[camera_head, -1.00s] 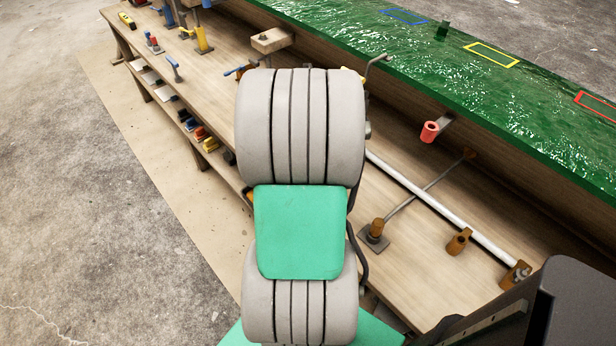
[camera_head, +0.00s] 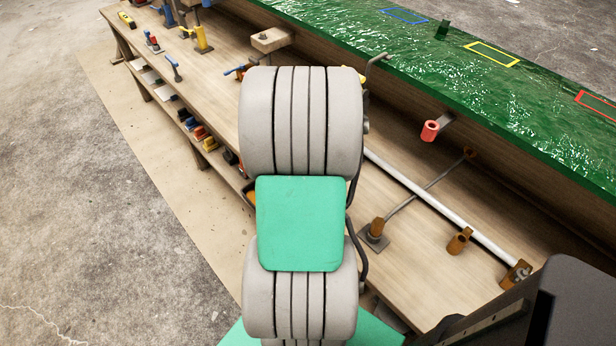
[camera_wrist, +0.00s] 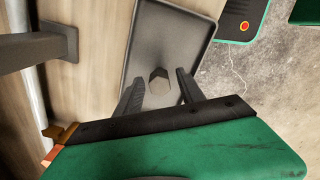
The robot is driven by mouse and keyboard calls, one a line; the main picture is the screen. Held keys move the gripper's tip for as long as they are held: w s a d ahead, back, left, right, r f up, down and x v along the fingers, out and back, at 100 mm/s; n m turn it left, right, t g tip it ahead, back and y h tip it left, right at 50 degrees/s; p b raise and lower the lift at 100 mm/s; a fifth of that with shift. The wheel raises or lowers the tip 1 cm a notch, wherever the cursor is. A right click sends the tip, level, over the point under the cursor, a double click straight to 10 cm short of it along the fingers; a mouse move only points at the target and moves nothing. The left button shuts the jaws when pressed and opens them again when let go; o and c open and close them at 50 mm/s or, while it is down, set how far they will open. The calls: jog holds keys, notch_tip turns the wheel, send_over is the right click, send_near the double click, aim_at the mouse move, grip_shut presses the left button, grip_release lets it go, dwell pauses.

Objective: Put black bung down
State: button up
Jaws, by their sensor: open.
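The black bung (camera_wrist: 159,82) looks like a small dark grey six-sided piece, seen end-on in the wrist view. It appears to rest on a grey rimmed tray (camera_wrist: 194,22). My gripper (camera_wrist: 159,76) is open, with one finger on each side of the bung and a visible gap to both. The exact height of the fingers above the tray is hard to tell. In the head view my arm hides the gripper, the bung and the tray.
In the head view, a wooden bench (camera_head: 400,285) carries a white pipe (camera_head: 440,207), brown clamps (camera_head: 459,241) and tools. A red cylinder (camera_head: 430,131) juts from the bench side below the green mould (camera_head: 545,100). Concrete floor (camera_head: 100,230) is clear at left.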

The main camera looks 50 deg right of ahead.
notch_tip(320, 180, up, 12)
jog(key=w+a+m+t, duration=0.1)
jog(key=w+a, duration=0.3)
jog(key=a, duration=0.5)
jog(key=w+a, duration=0.4)
jog(key=a, duration=0.5)
jog(key=s+a+f+m+t, duration=0.1)
jog(key=s+a+m, duration=0.1)
jog(key=a, duration=1.2)
jog(key=shift+t, duration=0.4)
jog(key=shift+s, duration=0.1)
